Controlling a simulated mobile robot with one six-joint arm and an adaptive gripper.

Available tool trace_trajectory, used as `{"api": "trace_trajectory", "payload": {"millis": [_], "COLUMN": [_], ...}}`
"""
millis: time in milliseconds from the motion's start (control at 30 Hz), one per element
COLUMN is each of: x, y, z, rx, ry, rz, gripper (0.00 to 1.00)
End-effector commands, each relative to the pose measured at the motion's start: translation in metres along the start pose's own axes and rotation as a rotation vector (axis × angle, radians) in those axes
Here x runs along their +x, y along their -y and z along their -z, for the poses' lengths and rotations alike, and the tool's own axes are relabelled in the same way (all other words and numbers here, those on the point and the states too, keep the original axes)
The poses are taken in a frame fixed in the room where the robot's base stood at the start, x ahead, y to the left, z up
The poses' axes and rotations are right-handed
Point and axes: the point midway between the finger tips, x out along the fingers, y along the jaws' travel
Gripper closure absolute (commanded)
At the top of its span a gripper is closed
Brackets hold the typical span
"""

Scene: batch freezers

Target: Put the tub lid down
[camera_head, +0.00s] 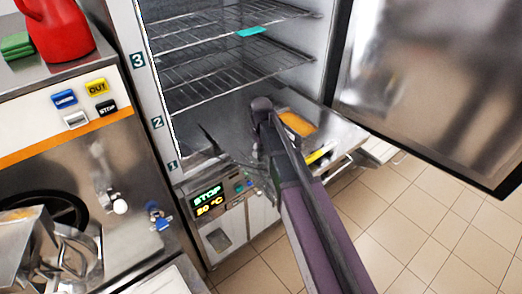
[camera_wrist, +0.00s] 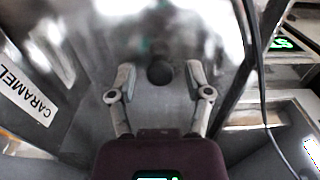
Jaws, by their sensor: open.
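In the wrist view a dark round knob (camera_wrist: 160,73), which looks like the tub lid's handle, sits between the fingertips of my gripper (camera_wrist: 159,82). The fingers stand apart on both sides, with a gap to the knob. A shiny grey surface lies around the knob; I cannot tell where the lid's edge is. In the head view my arm reaches to the low steel surface at the cabinet's opening, and the fingers and lid are hidden. An orange-filled tub (camera_head: 298,123) shows just right of my arm.
A "CARAMEL" label (camera_wrist: 25,95) is at the left in the wrist view. The open cabinet has wire shelves (camera_head: 235,75) above, with a teal piece (camera_head: 250,31) on one. Its door (camera_head: 435,85) stands open at right. A red jug (camera_head: 62,32) stands on the left machine.

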Motion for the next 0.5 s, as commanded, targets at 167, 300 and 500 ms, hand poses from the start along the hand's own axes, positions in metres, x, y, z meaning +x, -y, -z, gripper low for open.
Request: {"api": "trace_trajectory", "payload": {"millis": [167,300,500], "x": [-0.013,-0.024,-0.041], "y": [0.000,0.000,0.000], "z": [0.000,0.000,0.000], "rx": [0.000,0.000,0.000], "ry": [0.000,0.000,0.000], "rz": [0.000,0.000,0.000], "gripper": [0.35,0.35,0.35]}}
